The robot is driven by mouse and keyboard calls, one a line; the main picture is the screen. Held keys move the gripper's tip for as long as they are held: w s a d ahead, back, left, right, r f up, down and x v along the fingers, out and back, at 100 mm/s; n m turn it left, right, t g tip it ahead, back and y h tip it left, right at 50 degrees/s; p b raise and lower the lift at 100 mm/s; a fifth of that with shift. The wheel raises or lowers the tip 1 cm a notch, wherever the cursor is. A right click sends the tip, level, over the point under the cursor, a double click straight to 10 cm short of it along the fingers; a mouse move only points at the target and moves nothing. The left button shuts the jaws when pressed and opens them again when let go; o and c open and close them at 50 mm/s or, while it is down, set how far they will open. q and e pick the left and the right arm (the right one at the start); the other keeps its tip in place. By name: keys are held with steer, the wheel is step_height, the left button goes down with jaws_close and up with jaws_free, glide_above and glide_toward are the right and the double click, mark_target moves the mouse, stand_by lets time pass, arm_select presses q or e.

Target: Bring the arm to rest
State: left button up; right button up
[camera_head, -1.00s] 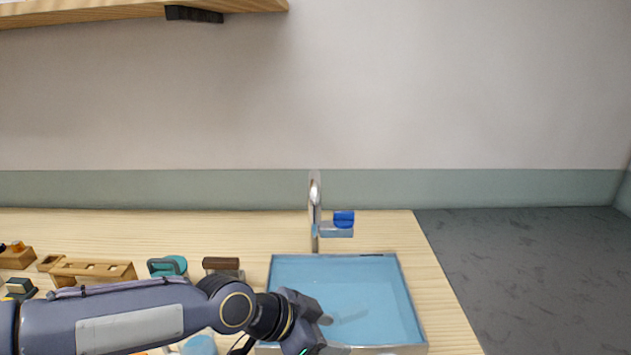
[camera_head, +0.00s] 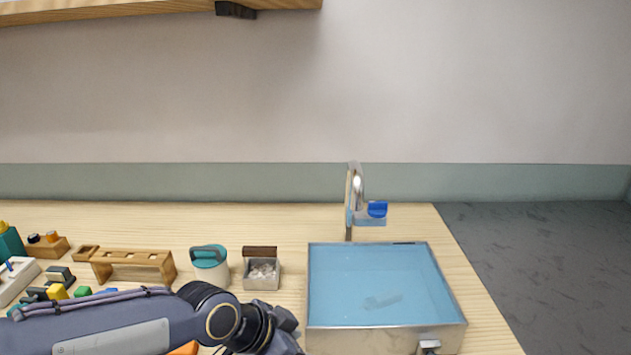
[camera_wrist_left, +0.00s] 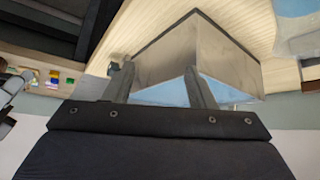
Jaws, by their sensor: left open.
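My left arm comes in from the lower left of the head view, and its wrist end (camera_head: 268,330) is left of the sink's front corner; the fingertips are hidden there. In the left wrist view the left gripper (camera_wrist_left: 158,85) shows two fingers apart with nothing between them. The sink (camera_wrist_left: 190,58) lies beyond the fingers in that view. My right gripper is not in view.
The blue sink (camera_head: 345,265) with a faucet (camera_head: 354,195) stands at the counter's right. A wooden rack (camera_head: 130,262), a teal-lidded pot (camera_head: 210,268) and a small box of pale bits (camera_head: 262,275) stand behind my arm. A shelf (camera_head: 130,9) hangs above.

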arm_select(q)
steer(key=s+a+n+t+y, duration=0.1)
steer(key=s+a+n+y, duration=0.1)
steer(key=s+a+n, duration=1.1)
steer(key=s+a, duration=0.2)
steer(key=a, duration=0.2)
steer(key=shift+s+a+f+t+y, duration=0.25)
steer(key=shift+s+f+t+y, duration=0.05)
steer(key=shift+s+f, duration=0.1)
